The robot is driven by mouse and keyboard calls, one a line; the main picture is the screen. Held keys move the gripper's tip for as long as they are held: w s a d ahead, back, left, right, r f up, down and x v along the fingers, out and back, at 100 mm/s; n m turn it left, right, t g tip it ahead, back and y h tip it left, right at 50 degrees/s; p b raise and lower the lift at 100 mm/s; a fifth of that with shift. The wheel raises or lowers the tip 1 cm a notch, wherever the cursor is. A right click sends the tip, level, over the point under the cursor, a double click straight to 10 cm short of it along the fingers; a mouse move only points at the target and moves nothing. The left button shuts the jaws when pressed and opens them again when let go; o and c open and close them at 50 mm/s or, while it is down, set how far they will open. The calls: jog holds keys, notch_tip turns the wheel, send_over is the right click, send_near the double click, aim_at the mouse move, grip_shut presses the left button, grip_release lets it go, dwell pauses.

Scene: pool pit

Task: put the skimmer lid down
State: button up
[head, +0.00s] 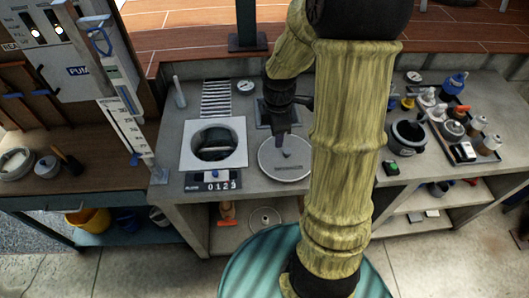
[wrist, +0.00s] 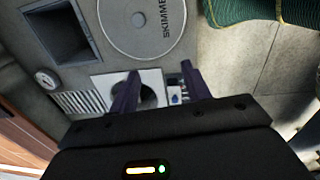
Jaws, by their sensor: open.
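The skimmer lid (head: 290,171) is a round grey disc with a small knob. It appears to lie flat on the grey counter, right of the square white frame with the round skimmer opening (head: 214,143). In the wrist view the lid (wrist: 150,40) shows its SKIMMER lettering, its upper part cut off by the frame. My gripper (head: 283,142) is above the lid in the head view, pointing down. In the wrist view its two fingers (wrist: 159,75) are spread apart with nothing held. They partly hide the opening's white frame (wrist: 98,85).
A number plate (head: 213,184) sits in front of the opening. A slatted grate (head: 216,99) and a gauge (head: 245,86) lie behind. A dark round pot (head: 408,134) and a tray of bottles stand at right. My arm hides the counter's middle.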

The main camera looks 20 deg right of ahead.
jog(key=s+a+r+m+t, duration=0.1)
jog(key=s+a+r+m, duration=0.2)
jog(key=s+a+m, duration=0.4)
jog(key=s+m, duration=0.2)
jog(key=m, duration=0.6)
jog(key=shift+a+r+m+t, duration=0.2)
jog(key=shift+r+m+t, duration=0.1)
jog(key=shift+t, duration=0.1)
dwell(0.3)
